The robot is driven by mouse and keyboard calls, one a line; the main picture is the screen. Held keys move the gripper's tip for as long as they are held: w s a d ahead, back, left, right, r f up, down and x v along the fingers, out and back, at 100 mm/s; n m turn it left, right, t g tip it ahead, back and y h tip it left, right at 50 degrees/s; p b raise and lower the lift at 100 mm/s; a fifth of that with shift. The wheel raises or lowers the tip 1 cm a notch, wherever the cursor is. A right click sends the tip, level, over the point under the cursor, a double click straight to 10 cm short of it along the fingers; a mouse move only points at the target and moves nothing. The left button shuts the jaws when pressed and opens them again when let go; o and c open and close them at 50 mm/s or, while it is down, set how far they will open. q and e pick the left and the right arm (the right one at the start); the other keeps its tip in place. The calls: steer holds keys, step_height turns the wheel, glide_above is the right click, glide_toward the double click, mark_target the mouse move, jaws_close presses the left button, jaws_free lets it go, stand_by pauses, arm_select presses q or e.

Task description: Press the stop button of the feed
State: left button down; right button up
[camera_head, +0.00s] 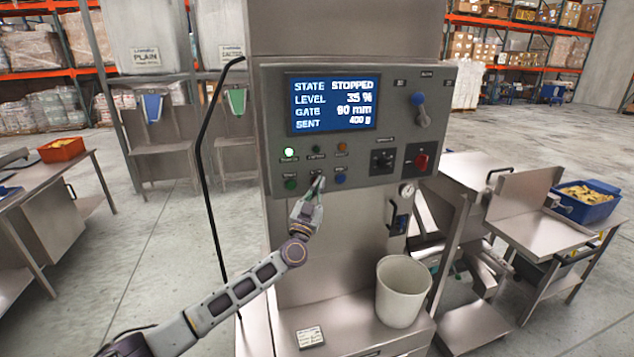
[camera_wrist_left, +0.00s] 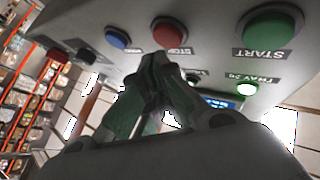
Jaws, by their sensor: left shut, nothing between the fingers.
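The grey control panel (camera_head: 268,110) carries a blue screen (camera_head: 333,103) that reads STATE STOPPED, LEVEL 35 %, GATE 90 mm, SENT 400 g. In the left wrist view the red STOP button (camera_wrist_left: 170,28) sits between the green START button (camera_wrist_left: 275,25) and a blue button (camera_wrist_left: 117,38). In the head view my fingertips mostly hide the STOP button. My left gripper (camera_head: 318,184) is shut and empty, its fingertips close to the STOP button; they also show in the left wrist view (camera_wrist_left: 158,62). I cannot tell whether they touch it. My right gripper is out of view.
A green lamp (camera_head: 289,153) is lit above the START button. A red switch (camera_head: 421,161) and a blue-knobbed lever (camera_head: 421,112) are at the panel's right. A white bucket (camera_head: 402,292) stands on the ledge below.

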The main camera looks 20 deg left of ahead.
arm_select(q)
steer(key=s+d+p, duration=0.1)
steer(key=s+p, duration=0.1)
steer(key=s+d+p, duration=0.2)
steer(key=p, duration=0.1)
steer(key=shift+s, duration=0.1)
stand_by(0.7)
stand_by(0.9)
